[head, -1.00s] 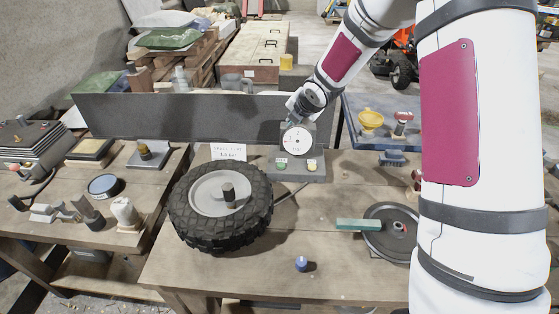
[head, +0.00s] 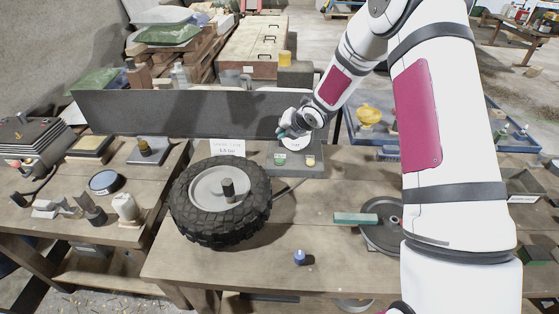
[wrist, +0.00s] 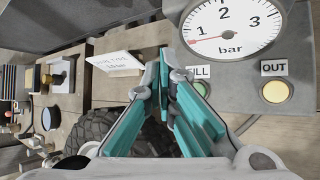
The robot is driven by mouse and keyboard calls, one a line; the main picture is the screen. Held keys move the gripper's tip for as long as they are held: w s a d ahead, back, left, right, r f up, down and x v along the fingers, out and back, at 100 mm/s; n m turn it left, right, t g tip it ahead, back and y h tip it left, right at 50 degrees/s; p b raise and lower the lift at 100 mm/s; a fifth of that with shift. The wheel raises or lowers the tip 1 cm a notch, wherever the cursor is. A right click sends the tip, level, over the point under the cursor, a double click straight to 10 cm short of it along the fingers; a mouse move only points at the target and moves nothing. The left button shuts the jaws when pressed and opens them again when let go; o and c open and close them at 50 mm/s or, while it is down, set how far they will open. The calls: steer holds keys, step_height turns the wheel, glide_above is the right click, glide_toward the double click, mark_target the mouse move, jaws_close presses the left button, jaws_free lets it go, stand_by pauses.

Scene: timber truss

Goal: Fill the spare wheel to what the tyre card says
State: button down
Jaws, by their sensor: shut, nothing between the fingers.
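The spare wheel (head: 221,203) lies flat on the bench, with a dark fitting on its hub; part of its tyre (wrist: 95,130) shows behind my fingers in the wrist view. The tyre card (head: 228,148) stands behind it, too small to read surely. The inflator unit (head: 300,163) sits to its right, with a hose toward the wheel. Its gauge (wrist: 228,25) reads in bar, with the red needle near the low end. The FILL button (wrist: 201,88) is partly hidden by my fingers; the OUT button (wrist: 275,91) is yellow and clear. My gripper (wrist: 165,62) is shut and empty, just before the unit.
A dark board (head: 190,114) stands along the bench's back. A blue-capped item (head: 300,257) stands near the front edge. A round dark disc (head: 382,235) with a green bar (head: 355,219) lies at the right. The front middle is mostly clear.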

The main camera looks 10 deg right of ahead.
mark_target(282, 160)
steer(key=shift+f+b, duration=1.25)
steer(key=shift+f, duration=2.8)
steer(key=shift+f, duration=0.4)
steer(key=shift+f+b, duration=0.35)
steer(key=shift+f, duration=0.15)
stand_by(3.0)
